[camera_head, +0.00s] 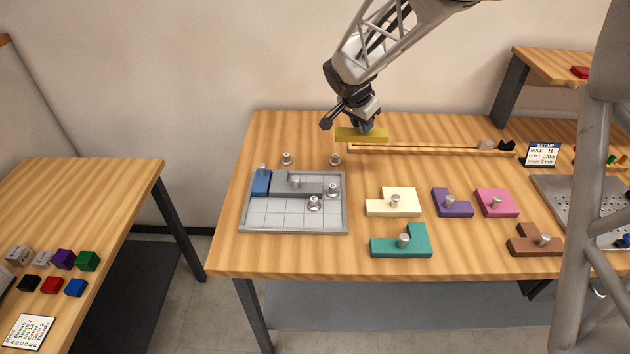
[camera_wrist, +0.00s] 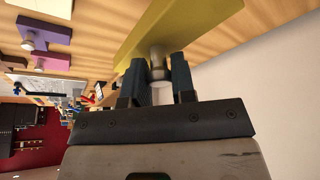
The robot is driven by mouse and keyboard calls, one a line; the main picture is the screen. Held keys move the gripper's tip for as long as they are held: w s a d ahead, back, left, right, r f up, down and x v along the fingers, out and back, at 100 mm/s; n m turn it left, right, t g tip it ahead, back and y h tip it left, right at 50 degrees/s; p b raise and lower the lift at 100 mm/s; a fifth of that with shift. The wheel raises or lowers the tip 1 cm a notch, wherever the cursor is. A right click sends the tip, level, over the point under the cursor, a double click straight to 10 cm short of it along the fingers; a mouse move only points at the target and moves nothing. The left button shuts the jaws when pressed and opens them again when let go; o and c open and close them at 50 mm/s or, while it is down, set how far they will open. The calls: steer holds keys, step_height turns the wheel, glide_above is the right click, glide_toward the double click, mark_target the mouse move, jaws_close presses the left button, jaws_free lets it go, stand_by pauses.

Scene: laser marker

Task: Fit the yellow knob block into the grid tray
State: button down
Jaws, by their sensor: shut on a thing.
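The yellow knob block (camera_head: 352,134) is a long flat bar held by its knob under my gripper (camera_head: 366,125), above the back of the table. In the wrist view my gripper (camera_wrist: 161,82) is shut on the grey knob, and the yellow block (camera_wrist: 180,30) lies beyond the fingers. The grid tray (camera_head: 262,222) is grey and sits to the front left of the gripper. A blue block (camera_head: 261,184) stands in its back left corner and a grey block (camera_head: 300,186) lies along its back. Its front cells look bare, apart from a knob-like metal piece (camera_head: 314,203).
Cream (camera_head: 380,207), purple (camera_head: 452,206), pink (camera_head: 497,207), teal (camera_head: 388,246) and brown (camera_head: 530,246) knob blocks lie right of the tray. Small metal pieces (camera_head: 287,158) stand behind the tray. A wooden rail (camera_head: 430,151) runs along the back. A sign (camera_head: 541,154) stands at the right.

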steer(key=s+a, duration=0.2)
steer(key=a, duration=0.4)
steer(key=s+a+f, duration=0.1)
steer(key=s+a, duration=0.2)
steer(key=a, duration=0.3)
steer(key=shift+a+f, duration=0.25)
steer(key=shift+f, duration=0.1)
steer(key=shift+f, duration=3.05)
steer(key=shift+f, duration=1.9)
steer(key=shift+f, duration=0.1)
steer(key=c, duration=0.9)
jaws_free()
steer(key=shift+c, duration=0.2)
